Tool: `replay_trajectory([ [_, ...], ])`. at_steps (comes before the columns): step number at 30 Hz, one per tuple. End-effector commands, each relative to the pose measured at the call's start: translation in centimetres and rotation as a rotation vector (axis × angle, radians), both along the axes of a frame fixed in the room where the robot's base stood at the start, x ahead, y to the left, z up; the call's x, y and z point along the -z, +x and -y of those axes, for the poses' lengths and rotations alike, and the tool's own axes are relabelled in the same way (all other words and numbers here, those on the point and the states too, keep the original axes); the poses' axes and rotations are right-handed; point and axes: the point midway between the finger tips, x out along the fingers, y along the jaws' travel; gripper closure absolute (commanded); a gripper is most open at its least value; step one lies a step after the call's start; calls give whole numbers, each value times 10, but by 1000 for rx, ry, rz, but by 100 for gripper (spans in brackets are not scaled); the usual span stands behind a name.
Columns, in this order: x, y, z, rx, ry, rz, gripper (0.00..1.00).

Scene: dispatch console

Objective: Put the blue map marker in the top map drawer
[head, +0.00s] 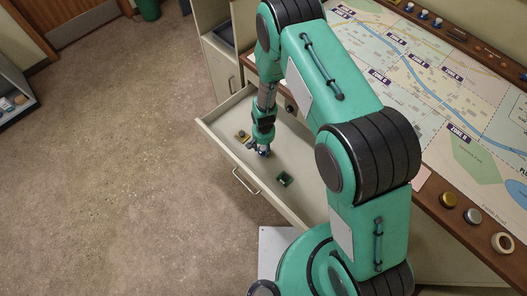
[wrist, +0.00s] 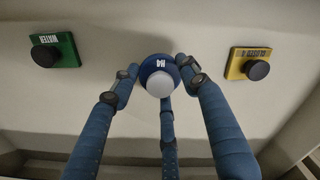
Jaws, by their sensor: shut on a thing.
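The blue map marker (wrist: 157,69) is round with a white knob and a white label that seems to read H4. My gripper (wrist: 160,82) has its fingers closed around it. In the head view my gripper (head: 262,147) points down inside an open cream drawer (head: 236,160), with a bit of the blue marker (head: 263,154) showing under the fingers. The marker is at or close above the drawer floor; I cannot tell whether it touches.
A green WATER block (wrist: 66,49) and a yellow block (wrist: 239,63), each with a black knob, lie in the drawer on either side of the marker. The drawer's handle (head: 246,182) faces open carpet. A map console (head: 440,75) with several knobs stands at right.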

Motion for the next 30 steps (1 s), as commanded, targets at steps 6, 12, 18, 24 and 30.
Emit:
replay_trajectory([
  [6, 25, -1, 0, 0, -1, -2, 82],
  [12, 36, 0, 0, 0, 0, -1, 82],
  [18, 36, 0, 0, 0, 0, 0, 82],
  [24, 39, 0, 0, 0, 0, 0, 82],
  [30, 38, 0, 0, 0, 0, 0, 36],
])
